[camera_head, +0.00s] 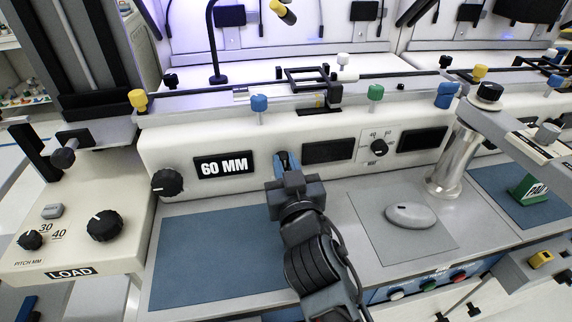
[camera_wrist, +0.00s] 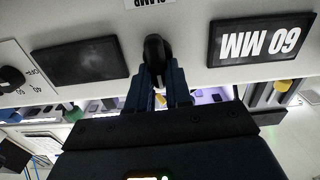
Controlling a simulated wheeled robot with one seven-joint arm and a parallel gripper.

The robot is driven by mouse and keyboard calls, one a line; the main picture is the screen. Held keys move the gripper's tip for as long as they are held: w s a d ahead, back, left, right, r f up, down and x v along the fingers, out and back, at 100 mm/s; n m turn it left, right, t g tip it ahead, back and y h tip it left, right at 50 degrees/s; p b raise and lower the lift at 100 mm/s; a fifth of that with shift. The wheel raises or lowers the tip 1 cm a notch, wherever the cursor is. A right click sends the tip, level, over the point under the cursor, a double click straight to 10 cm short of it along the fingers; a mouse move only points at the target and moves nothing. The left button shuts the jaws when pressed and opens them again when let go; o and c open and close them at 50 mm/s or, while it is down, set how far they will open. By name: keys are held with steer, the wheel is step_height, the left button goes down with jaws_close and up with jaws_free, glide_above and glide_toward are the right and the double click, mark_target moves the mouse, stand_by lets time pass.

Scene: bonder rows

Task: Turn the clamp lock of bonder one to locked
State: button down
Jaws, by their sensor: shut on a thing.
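The clamp lock (camera_wrist: 155,47) is a black knob on the pale front panel of the bonder, next to a partly cut-off label reading CLAMP (camera_wrist: 150,2) in the wrist view. My gripper (camera_wrist: 158,75) has its two dark blue fingers on either side of this knob and is shut on it. In the head view my gripper (camera_head: 287,163) reaches the front panel between the 60 MM display (camera_head: 224,166) and a dark blank display (camera_head: 328,151). There the fingers hide the knob, and I cannot tell its turned position. The wrist view is upside down.
A black knob (camera_head: 167,182) sits left of the 60 MM display, and a dial (camera_head: 379,146) sits right of the blank one. Blue and green knobs top the panel. A blue mat (camera_head: 205,260) and a grey mouse (camera_head: 410,214) lie on the bench.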

steer(key=shift+s+a+f+n+p, duration=0.15)
steer(key=shift+n+p, duration=0.35)
steer(key=shift+n, duration=2.35)
steer(key=shift+w+a+f+n+p, duration=0.1)
steer(key=shift+a+f+n+p, duration=0.25)
steer(key=shift+n, duration=2.55)
steer(key=shift+s+a+n+p, duration=0.15)
steer(key=shift+n+p, duration=0.45)
steer(key=shift+n, duration=2.25)
steer(key=shift+w, duration=0.1)
steer(key=c, duration=1.1)
jaws_free()
steer(key=shift+f, duration=0.15)
steer(key=shift+o, duration=0.3)
steer(key=shift+v, duration=3.9)
